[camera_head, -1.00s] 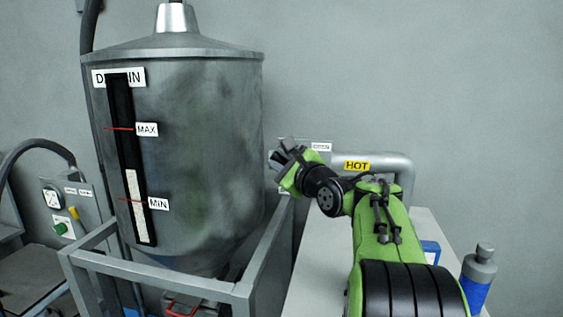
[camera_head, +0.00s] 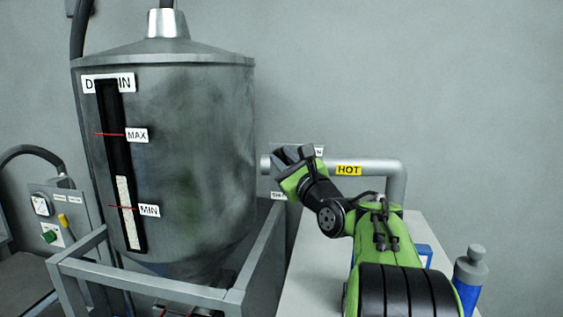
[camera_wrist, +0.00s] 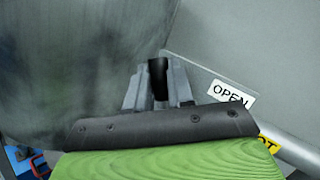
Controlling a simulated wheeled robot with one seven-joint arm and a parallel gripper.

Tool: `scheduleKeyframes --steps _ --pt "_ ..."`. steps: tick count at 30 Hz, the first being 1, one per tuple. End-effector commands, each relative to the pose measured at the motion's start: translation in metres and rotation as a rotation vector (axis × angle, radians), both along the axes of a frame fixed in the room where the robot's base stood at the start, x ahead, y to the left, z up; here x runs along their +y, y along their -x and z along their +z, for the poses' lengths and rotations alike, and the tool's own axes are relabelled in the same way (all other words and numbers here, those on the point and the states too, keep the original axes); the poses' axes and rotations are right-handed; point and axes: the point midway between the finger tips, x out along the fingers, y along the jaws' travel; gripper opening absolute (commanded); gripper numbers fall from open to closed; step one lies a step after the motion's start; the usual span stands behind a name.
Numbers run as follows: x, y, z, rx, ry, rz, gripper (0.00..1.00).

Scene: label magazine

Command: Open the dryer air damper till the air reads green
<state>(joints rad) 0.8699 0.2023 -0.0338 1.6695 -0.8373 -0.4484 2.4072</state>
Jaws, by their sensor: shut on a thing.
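My gripper (camera_head: 290,157) is at the hot pipe's left end, beside the grey drum. In the wrist view its fingers (camera_wrist: 158,82) are shut on a dark damper handle (camera_wrist: 158,72). In the head view my gripper hides the handle. The OPEN label (camera_wrist: 231,94) is right of the fingers in the wrist view; only its end (camera_head: 319,152) shows past my gripper in the head view. A small label (camera_head: 279,196), probably SHUT, is below. No green air reading can be made out.
The pipe (camera_head: 382,168) carries a yellow HOT label (camera_head: 348,170). The large drum (camera_head: 200,150) and grey frame rails (camera_head: 150,287) stand left of my arm. A blue bottle (camera_head: 470,285) is at right. A control box (camera_head: 62,210) with a small dial is far left.

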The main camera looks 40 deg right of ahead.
Motion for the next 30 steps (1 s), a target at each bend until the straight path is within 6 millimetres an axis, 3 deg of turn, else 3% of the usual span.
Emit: scheduleKeyframes --steps 1,6,14,17,30 --pt "0.0 0.0 0.0 0.001 0.0 0.0 0.24" --pt "0.0 0.0 0.0 0.002 0.001 0.0 0.48" --pt "0.0 0.001 -0.001 0.002 0.002 -0.001 0.48" --pt "0.0 0.009 -0.004 0.003 0.001 -0.003 0.48" --pt "0.016 0.122 -0.033 0.002 -0.001 -0.006 0.48"
